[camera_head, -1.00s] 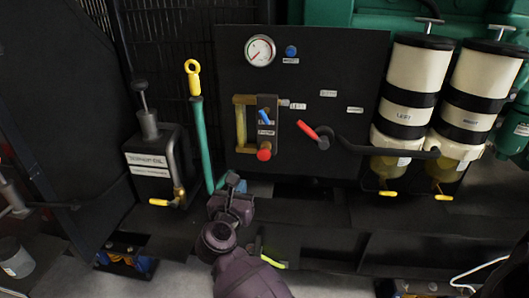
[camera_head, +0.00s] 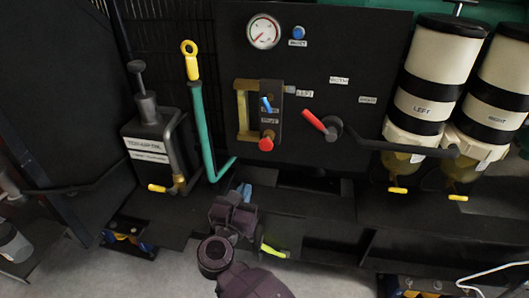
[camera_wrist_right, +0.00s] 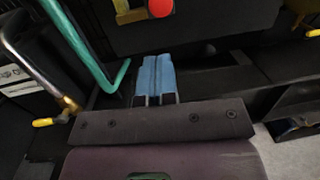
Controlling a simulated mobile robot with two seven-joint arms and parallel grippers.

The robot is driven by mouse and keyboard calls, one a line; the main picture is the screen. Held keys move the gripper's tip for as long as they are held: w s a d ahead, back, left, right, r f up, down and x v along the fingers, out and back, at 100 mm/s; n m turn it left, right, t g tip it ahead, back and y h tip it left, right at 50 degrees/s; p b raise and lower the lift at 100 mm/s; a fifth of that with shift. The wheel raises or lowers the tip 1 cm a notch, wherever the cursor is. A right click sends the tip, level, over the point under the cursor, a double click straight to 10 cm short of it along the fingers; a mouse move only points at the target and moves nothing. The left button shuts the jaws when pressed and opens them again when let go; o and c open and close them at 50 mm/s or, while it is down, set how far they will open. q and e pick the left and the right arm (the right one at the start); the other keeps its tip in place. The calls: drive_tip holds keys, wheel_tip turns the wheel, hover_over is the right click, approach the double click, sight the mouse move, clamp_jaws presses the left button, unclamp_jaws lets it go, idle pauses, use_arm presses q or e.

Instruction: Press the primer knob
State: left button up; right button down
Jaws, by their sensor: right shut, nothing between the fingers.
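A red knob (camera_head: 266,144) sits at the bottom of a small black block (camera_head: 270,105) on the dark panel, below a blue lever (camera_head: 267,104). A small label is just above the knob, too small to read surely. The knob also shows at the top edge of the right wrist view (camera_wrist_right: 160,8). My right gripper (camera_head: 245,190) is below and slightly left of the knob, apart from it. Its blue fingertips (camera_wrist_right: 155,75) are together with nothing between them. My left gripper is not in view.
A green pipe with a yellow ring handle (camera_head: 191,60) stands left of the panel. A red lever (camera_head: 315,122) and a blue button (camera_head: 299,32) are on the panel. Two filter canisters (camera_head: 426,70) stand at right. A black oil pump (camera_head: 150,150) is at left.

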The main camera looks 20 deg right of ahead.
sight(264, 147)
drive_tip(key=b+x, duration=0.1)
drive_tip(key=x, duration=1.3)
drive_tip(key=shift+w+d+f+b, duration=0.2)
drive_tip(key=shift+w+d+b, duration=0.25)
drive_tip(key=shift+w+d, duration=0.35)
drive_tip(key=shift+w+r, duration=0.25)
drive_tip(key=shift+r, duration=0.05)
drive_tip(key=shift+s+a+f, duration=0.2)
drive_tip(key=shift+s+a, duration=0.1)
drive_tip(key=r+v, duration=0.1)
drive_tip(key=v, duration=1.2)
drive_tip(key=shift+s+a+f+p, duration=0.2)
drive_tip(key=shift+f+p, duration=0.2)
